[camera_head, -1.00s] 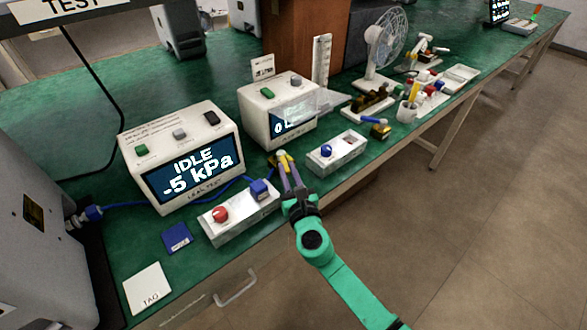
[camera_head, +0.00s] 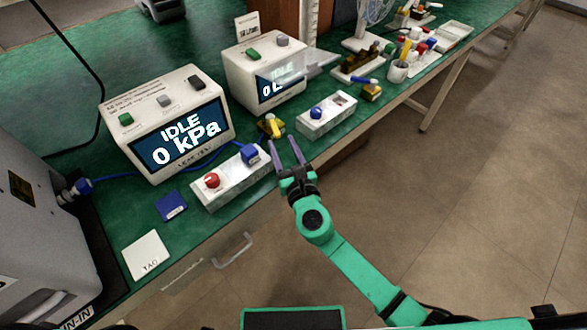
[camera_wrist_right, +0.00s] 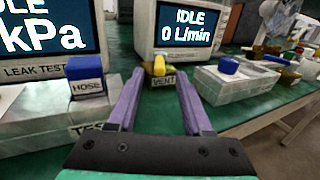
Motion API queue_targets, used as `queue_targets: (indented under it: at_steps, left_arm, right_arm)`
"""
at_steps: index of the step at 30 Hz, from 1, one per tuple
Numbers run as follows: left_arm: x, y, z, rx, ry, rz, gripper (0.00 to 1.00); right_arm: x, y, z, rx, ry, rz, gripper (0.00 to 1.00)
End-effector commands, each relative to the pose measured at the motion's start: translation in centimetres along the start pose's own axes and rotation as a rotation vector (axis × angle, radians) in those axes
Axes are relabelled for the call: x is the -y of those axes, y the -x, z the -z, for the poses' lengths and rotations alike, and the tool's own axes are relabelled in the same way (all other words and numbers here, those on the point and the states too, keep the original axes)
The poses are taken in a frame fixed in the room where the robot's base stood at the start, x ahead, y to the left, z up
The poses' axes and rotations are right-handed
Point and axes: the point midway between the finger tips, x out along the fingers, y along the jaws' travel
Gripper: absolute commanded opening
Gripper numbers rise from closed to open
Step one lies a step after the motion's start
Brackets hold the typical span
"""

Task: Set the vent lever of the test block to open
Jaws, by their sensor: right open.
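The white test block (camera_head: 231,184) lies at the front edge of the green bench, with a red knob (camera_head: 212,181) and a blue hose plug (camera_head: 250,154) on it. The yellow vent lever (camera_head: 270,125) is just behind its right end. In the right wrist view the vent lever (camera_wrist_right: 159,66) sits above a label reading VENT; its exact setting is hard to tell. My right gripper (camera_head: 283,146) is open and empty, its purple fingers apart and in front of the lever, not around it. My left gripper is not in view.
The leak tester (camera_head: 150,108) reads IDLE, 0 kPa. A second meter (camera_head: 245,82) stands behind the lever, and another white block (camera_head: 335,118) with a blue knob lies to the right. A blue hose (camera_head: 125,178) runs along the bench. Open air lies over the floor in front.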

Motion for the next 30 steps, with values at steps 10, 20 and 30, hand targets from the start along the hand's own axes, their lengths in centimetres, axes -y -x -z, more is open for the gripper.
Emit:
queue_targets:
  at_steps: [10, 20, 30]
  left_arm:
    - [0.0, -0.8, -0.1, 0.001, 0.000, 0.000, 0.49]
    - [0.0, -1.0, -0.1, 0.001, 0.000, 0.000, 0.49]
    - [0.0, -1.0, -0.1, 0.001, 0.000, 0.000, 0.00]
  right_arm:
    - [-0.1, 7.9, 0.3, -0.004, 0.000, -0.003, 0.50]
    - [0.0, 10.2, 0.0, 0.000, 0.000, 0.000, 0.50]
    - [5.1, 9.1, 10.2, -0.240, -0.338, 0.140, 0.50]
